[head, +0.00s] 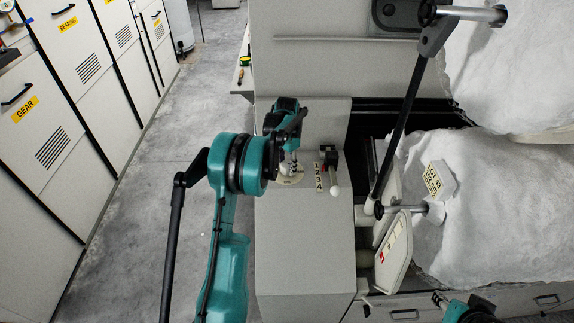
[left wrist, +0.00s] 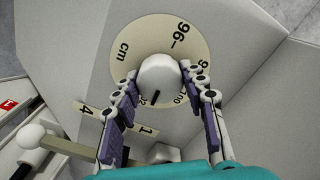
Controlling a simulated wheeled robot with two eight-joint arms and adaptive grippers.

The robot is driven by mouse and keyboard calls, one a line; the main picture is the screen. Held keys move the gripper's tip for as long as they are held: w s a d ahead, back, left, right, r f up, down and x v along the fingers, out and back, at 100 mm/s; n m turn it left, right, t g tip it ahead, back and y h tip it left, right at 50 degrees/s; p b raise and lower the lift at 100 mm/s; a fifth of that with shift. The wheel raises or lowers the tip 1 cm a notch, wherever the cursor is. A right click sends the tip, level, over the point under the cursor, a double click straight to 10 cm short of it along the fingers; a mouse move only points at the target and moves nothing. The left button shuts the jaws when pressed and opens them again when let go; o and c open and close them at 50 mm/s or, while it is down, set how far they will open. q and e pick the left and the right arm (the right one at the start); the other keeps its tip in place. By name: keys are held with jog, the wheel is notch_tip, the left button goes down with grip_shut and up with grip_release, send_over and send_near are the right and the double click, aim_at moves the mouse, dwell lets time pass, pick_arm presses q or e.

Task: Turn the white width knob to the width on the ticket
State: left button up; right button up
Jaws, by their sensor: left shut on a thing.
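The white width knob (left wrist: 160,74) sits on a cream round dial (left wrist: 150,30) marked in cm. My left gripper (left wrist: 158,71) is shut on it, one finger on each side. The knob's black line points down in the left wrist view, between 100 and a partly hidden number; 96 is at the top right. In the head view, my left gripper (head: 290,158) reaches down onto the dial (head: 289,181) and hides most of the knob. The ticket (head: 433,180) leans on the white fibre; its small print is hard to read. My right gripper (head: 442,300) shows partly at the bottom.
A strip numbered 1 to 4 (head: 318,178) and a white-tipped lever (head: 333,189) stand right of the dial. A black bar (head: 402,120) crosses further right. Grey cabinets (head: 40,125) line the left, with clear floor (head: 150,170) between.

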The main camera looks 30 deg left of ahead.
aim_at(287, 163)
pick_arm(q)
jog(key=shift+m, duration=0.7)
jog(key=o, duration=1.2)
jog(key=shift+c, duration=0.2)
notch_tip(287, 163, up, 12)
